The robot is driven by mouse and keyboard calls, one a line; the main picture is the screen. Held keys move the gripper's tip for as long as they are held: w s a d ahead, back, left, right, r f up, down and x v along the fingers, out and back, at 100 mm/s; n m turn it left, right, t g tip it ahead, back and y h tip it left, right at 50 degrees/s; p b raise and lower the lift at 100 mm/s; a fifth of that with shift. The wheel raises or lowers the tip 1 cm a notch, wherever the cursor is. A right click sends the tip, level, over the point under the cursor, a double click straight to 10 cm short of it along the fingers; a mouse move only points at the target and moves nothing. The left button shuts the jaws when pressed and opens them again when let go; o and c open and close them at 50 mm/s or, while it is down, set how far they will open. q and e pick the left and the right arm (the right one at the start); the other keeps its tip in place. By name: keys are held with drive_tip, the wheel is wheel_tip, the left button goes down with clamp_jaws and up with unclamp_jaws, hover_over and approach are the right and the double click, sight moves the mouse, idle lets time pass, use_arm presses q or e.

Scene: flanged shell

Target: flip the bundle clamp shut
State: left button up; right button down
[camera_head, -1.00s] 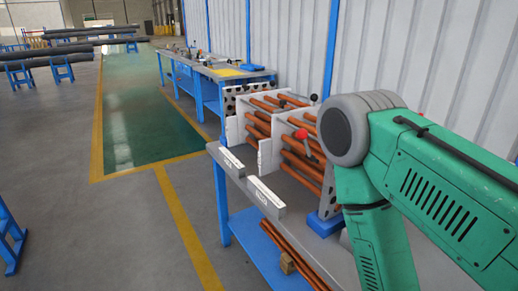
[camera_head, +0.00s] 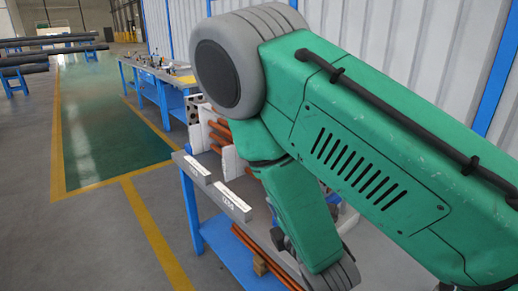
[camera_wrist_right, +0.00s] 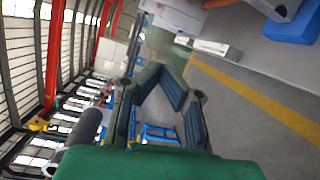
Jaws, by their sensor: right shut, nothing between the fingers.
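The bundle clamp and its lever are hidden behind my green right arm in the head view. Only the left end of the copper-coloured rod bundle (camera_head: 217,136) and a white support plate (camera_head: 231,163) show beside the arm. A bit of the rods (camera_wrist_right: 210,47) also shows at the top of the right wrist view. My right gripper (camera_wrist_right: 165,82) is shut and empty there, with open floor behind its dark fingers and the bench off to the upper right. Its fingertips cannot be made out in the head view. My left gripper is in neither view.
The blue-framed bench (camera_head: 193,213) has labelled grey blocks (camera_head: 232,203) along its front edge and spare rods (camera_head: 262,250) below. A blue block (camera_wrist_right: 295,25) sits on it in the wrist view. Another workbench (camera_head: 160,78) stands farther back.

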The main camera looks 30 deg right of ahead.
drive_tip(key=w+d+r+n+t+p, duration=0.1)
drive_tip(key=w+d+r, duration=0.1)
drive_tip(key=w, duration=0.4)
drive_tip(key=w+d+r+n+p, duration=0.1)
drive_tip(key=w+d+r, duration=0.1)
drive_tip(key=w+r, duration=0.3)
drive_tip(key=shift+w+d+t, duration=0.25)
drive_tip(key=shift+w+t, duration=0.15)
drive_tip(key=shift+w, duration=0.25)
drive_tip(key=shift+a+r, duration=0.1)
